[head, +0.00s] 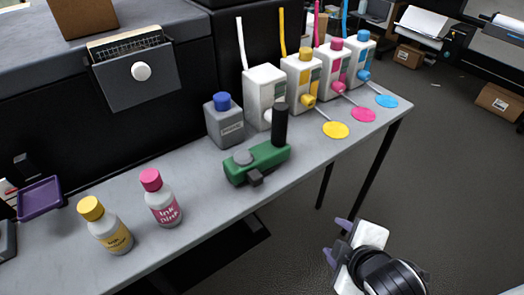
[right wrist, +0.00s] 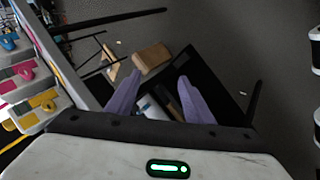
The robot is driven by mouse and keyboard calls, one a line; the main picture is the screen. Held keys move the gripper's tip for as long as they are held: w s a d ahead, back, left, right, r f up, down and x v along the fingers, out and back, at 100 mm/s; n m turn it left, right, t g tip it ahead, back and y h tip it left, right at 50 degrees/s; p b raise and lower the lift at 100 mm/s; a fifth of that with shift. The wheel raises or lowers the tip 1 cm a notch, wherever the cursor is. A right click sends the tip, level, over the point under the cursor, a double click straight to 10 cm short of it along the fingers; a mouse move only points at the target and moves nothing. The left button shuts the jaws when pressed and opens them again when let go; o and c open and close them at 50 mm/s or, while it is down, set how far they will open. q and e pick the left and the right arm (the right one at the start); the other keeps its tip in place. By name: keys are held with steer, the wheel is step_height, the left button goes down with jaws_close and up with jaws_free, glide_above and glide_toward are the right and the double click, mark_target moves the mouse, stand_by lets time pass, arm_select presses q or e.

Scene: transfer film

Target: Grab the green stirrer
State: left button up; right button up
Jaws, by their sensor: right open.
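The green stirrer (head: 262,163) lies on the grey table, a green body with an upright black cylinder at its right end and a grey knob on top. My right gripper (head: 338,240) is in front of the table's front edge, to the lower right of the stirrer and apart from it. Its purple fingers are spread and empty, and they also show open in the right wrist view (right wrist: 158,93). The stirrer does not show in the right wrist view. My left gripper is not in view.
A grey bottle with a blue cap (head: 224,120) and a white ink tank (head: 264,95) stand just behind the stirrer. A pink-capped bottle (head: 163,202) and a yellow-capped bottle (head: 106,227) stand to its left. The tabletop (head: 215,220) in front of it is clear.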

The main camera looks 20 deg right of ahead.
steer(key=w+r+n+t, duration=0.5)
steer(key=w+r+n, duration=0.15)
steer(key=n, duration=0.35)
steer(key=n+t+y, duration=0.2)
steer(key=n+t, duration=0.3)
steer(key=n, duration=1)
glide_toward(282, 139)
steer(key=w, duration=0.1)
steer(key=shift+n+y, duration=0.4)
steer(key=shift+n, duration=0.1)
steer(key=w, duration=0.2)
steer(key=w+p, duration=0.1)
steer(key=w, duration=0.1)
steer(key=shift+w+a+r, duration=0.15)
steer(key=shift+w, duration=0.15)
steer(key=shift+w+p, duration=0.3)
steer(key=shift+w, duration=2.7)
jaws_close()
